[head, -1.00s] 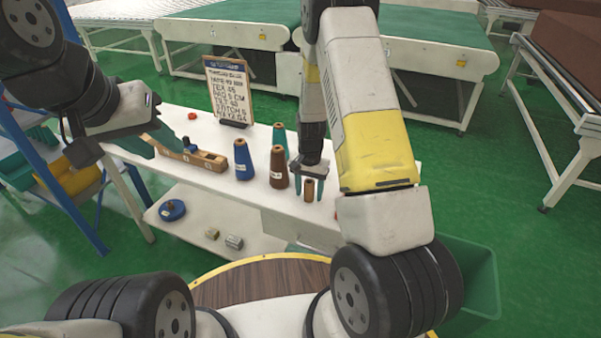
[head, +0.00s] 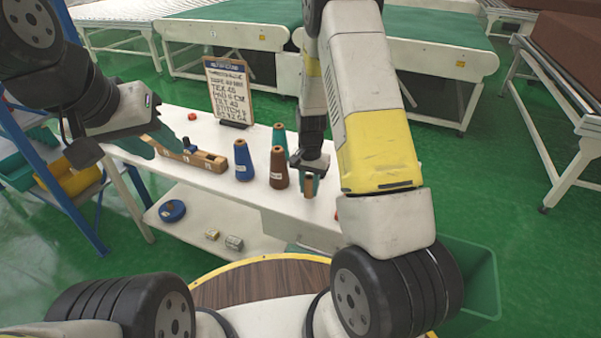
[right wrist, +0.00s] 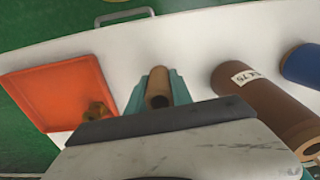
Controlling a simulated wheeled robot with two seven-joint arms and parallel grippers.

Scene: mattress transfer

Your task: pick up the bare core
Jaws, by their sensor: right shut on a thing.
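The bare core (head: 308,187) is a small brown tube on the white table, to the right of the thread cones. My right gripper (head: 309,184) is shut on it, with one teal finger on each side. In the right wrist view the core (right wrist: 159,88) shows its hollow end between the fingers (right wrist: 158,95). My left gripper (head: 150,146) is open at the table's left end, its teal fingers apart near a wooden rack (head: 205,160).
Blue (head: 243,160), brown (head: 279,168) and teal (head: 279,136) cones stand close to the left of my right gripper. A sign board (head: 229,90) stands behind. An orange tray (right wrist: 60,92) lies on the core's other side. A green bin (head: 470,270) is at right.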

